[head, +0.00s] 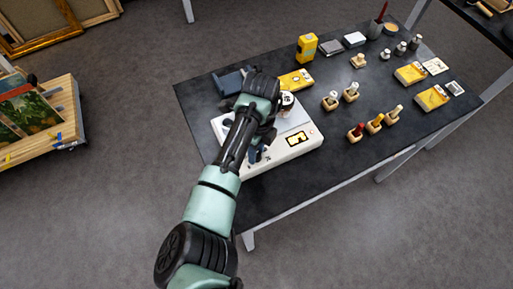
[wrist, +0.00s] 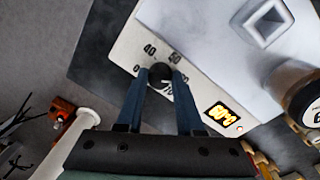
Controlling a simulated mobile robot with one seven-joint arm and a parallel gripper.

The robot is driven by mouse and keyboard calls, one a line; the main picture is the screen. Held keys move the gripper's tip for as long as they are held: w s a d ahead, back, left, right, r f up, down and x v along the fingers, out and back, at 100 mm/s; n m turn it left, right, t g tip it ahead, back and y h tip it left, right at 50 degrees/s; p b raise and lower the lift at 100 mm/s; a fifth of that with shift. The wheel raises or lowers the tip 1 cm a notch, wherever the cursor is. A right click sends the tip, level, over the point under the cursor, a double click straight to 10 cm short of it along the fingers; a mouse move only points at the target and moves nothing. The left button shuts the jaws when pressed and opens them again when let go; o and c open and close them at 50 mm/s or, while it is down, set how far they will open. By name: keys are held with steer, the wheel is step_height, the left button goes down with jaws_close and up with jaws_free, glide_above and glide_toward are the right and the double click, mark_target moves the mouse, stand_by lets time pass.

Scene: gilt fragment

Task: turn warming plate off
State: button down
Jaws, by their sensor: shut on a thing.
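In the head view my arm hides the knob and most of the gripper (head: 256,152).
A jar with a dark-rimmed white lid (head: 287,100) stands on the plate; it also shows at the right of the wrist view (wrist: 305,98). Wooden-handled stamps (head: 374,124), yellow packets (head: 410,73) and a yellow box (head: 307,46) stand to the right and behind.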

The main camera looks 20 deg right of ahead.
steer(key=n+p, duration=0.1)
steer(key=n, duration=0.3)
steer(key=shift+r, duration=0.1)
steer(key=n+p, duration=0.2)
steer(key=n, duration=0.3)
steer(key=n+p, duration=0.1)
steer(key=n, duration=0.3)
steer(key=shift+a+n+h, duration=0.1)
steer(key=shift+n+h, duration=0.2)
steer(key=shift+h, duration=0.1)
steer(key=n+p, duration=0.1)
steer(key=n, duration=0.3)
steer(key=n+p, duration=0.1)
steer(key=n, duration=0.4)
steer(key=n+p, duration=0.1)
steer(key=n, duration=0.3)
steer(key=shift+s+n+h, duration=0.1)
steer(key=shift+n+h, duration=0.2)
steer(key=n+p, duration=0.1)
steer(key=n, duration=0.3)
steer(key=shift+t, duration=0.3)
steer(key=n+p, duration=0.1)
steer(key=n, duration=0.4)
